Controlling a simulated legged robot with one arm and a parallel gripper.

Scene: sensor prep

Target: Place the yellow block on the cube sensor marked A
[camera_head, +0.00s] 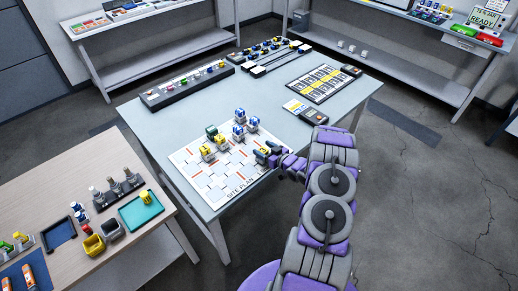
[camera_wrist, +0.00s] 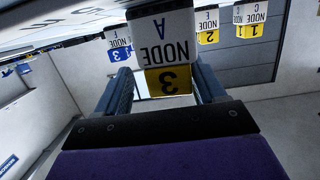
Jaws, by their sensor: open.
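The wrist view looks upside down. In it, the white cube sensor marked A (camera_wrist: 163,36) reads NODE A. The yellow block (camera_wrist: 167,80), marked 3, sits against its real upper side, lined up with it and with no gap that I can see. My gripper (camera_wrist: 163,88) is open, one finger on each side of the yellow block. I cannot tell whether the fingers touch it. In the head view my gripper (camera_head: 268,153) is low over the right edge of the site plan mat (camera_head: 195,178), largely covering sensor A.
Several other sensors with coloured blocks stand on the mat, including NODE F (camera_wrist: 117,37) with a blue 3 and NODE E (camera_wrist: 207,20) with a yellow 2. The table's right front edge is bare.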

